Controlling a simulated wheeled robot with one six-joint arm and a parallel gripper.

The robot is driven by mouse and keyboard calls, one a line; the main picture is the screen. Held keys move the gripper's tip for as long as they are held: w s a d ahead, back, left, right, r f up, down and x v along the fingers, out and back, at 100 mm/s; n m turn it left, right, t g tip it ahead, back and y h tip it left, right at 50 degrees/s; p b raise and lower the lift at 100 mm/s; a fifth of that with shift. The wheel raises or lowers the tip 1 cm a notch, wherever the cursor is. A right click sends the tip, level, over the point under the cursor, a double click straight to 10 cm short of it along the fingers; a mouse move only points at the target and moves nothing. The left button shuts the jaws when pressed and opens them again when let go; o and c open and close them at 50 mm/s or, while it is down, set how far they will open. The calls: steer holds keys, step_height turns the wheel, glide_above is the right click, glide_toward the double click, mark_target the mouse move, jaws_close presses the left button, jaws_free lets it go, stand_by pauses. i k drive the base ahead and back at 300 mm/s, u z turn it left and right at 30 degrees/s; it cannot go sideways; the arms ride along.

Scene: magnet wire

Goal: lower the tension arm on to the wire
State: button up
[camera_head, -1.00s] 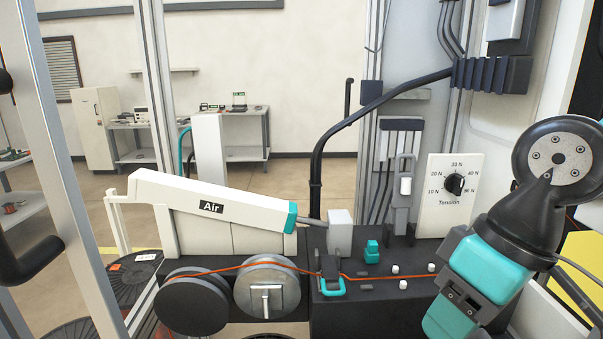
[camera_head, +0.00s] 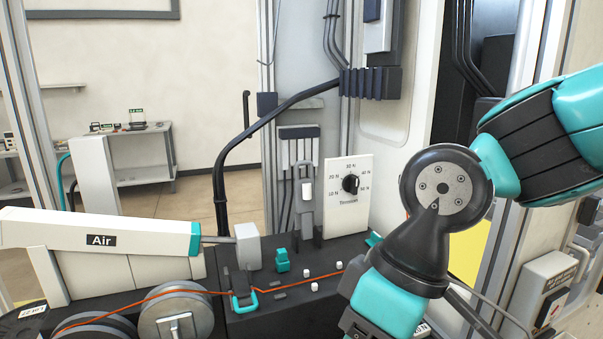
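An orange wire (camera_head: 318,275) runs from the grey wheels at lower left, past the teal-handled clip (camera_head: 243,300), and on between small white pegs on the black bench block. A long white arm marked "Air" (camera_head: 140,240) has a teal end and a grey rod reaching a light grey block (camera_head: 247,246) that stands above the wire. I cannot tell for certain which part is the tension arm. My arm's black joint and teal link are at right, hiding the wire's right end. My gripper's fingers are below the frame or hidden.
A tension dial panel (camera_head: 348,197) stands upright behind the pegs, with a thick black cable (camera_head: 255,130) behind it. A small teal block (camera_head: 282,260) sits on the bench block. A grey switch box (camera_head: 550,298) is at lower right.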

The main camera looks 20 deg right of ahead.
mark_target(304, 219)
steer(key=z, duration=0.55)
steer(key=k, duration=0.85)
steer(key=u, duration=0.65)
steer(key=i, duration=1)
steer(key=z, duration=0.05)
